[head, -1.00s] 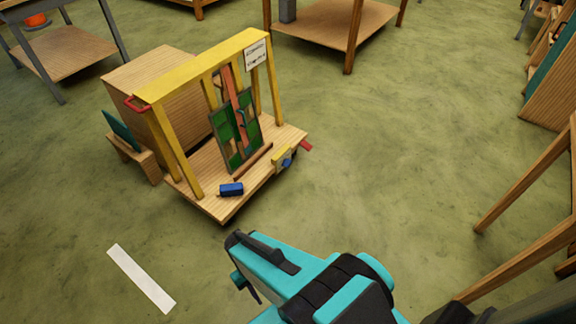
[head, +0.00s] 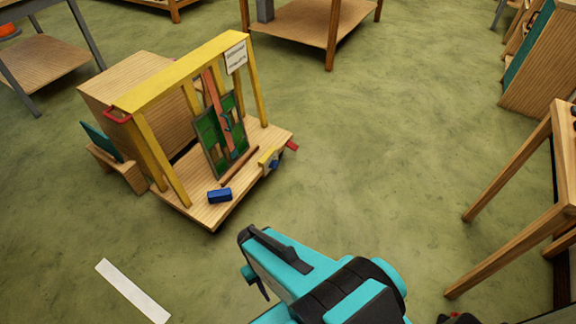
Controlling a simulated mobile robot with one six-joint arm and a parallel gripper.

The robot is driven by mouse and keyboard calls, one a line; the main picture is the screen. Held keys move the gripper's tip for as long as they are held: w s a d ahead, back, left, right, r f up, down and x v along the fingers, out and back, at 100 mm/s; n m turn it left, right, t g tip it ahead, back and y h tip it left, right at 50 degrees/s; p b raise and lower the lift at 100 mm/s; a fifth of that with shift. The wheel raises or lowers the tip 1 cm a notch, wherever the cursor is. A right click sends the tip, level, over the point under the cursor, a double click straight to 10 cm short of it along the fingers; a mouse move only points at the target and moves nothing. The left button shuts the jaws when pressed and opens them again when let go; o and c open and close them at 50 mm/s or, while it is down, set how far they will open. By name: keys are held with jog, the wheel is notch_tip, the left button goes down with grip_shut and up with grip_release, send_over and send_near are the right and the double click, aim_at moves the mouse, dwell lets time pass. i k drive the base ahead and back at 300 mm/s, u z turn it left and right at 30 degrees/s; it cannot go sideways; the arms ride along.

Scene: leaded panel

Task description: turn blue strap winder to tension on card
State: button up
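A blue winder knob (head: 274,164) sits on a yellow block (head: 266,157) at the right front edge of the wooden platform. A white card (head: 236,57) with dark print hangs at the upper right of the yellow frame; its text is too small to read. A salmon strap (head: 212,92) runs down over the green leaded panel (head: 208,128), which leans in the frame. My gripper (head: 256,262) is in the foreground below the platform, apart from the winder. Its fingers are seen side-on, so its opening is unclear. Nothing is visibly held.
The wooden platform (head: 207,212) carries a loose blue block (head: 219,195) and a brown rod (head: 239,167). A red piece (head: 292,145) juts out beside the winder. A wooden table (head: 512,190) stands at right. The green floor (head: 390,150) between is clear.

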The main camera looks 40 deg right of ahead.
aim_at(274, 164)
jog(key=u, duration=0.3)
jog(key=k, duration=0.15)
jog(key=z, duration=2.4)
jog(key=i, duration=0.95)
jog(key=u, duration=0.9)
